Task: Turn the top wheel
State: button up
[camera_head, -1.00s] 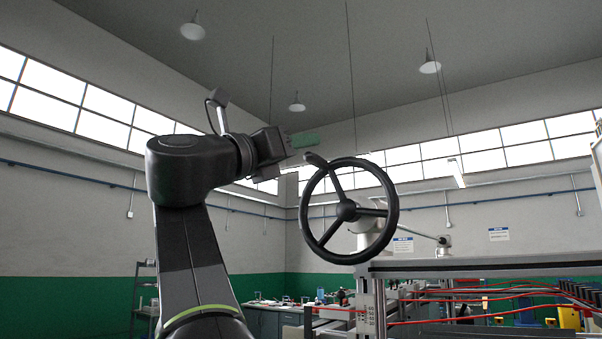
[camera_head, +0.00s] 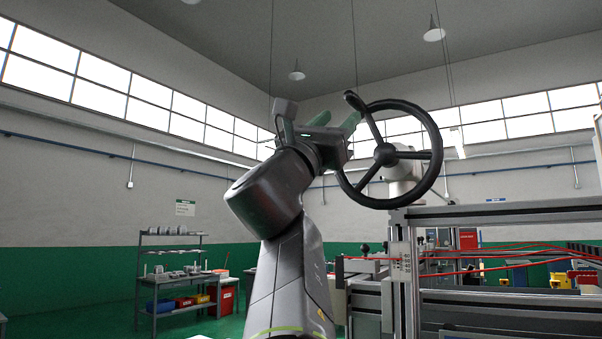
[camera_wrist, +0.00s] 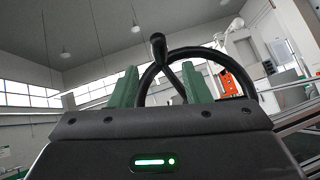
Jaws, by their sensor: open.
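The black hand wheel (camera_head: 386,154) stands upright right of centre in the head view, with several spokes. Its crank handle (camera_head: 353,100) sticks out at the upper left of the rim. My gripper (camera_head: 335,121) is just left of the rim, its two green fingers pointing up and apart. In the wrist view the wheel (camera_wrist: 195,52) rises beyond the open fingers (camera_wrist: 160,70), and the handle (camera_wrist: 158,42) shows above the gap between them. The left part of the rim shows between the fingers, but I cannot tell whether it lies inside them or touches them.
A metal-framed bench (camera_head: 500,212) with red cables stands below and right of the wheel. A grey shelf unit (camera_head: 172,262) with bins stands at the left. The space left of my arm is open. An orange-red box (camera_wrist: 230,82) shows behind the wheel in the wrist view.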

aim_at(359, 98)
jog(key=p+x, duration=0.4)
jog(key=x, duration=0.6)
jog(key=shift+w+d+r, duration=0.1)
grip_shut()
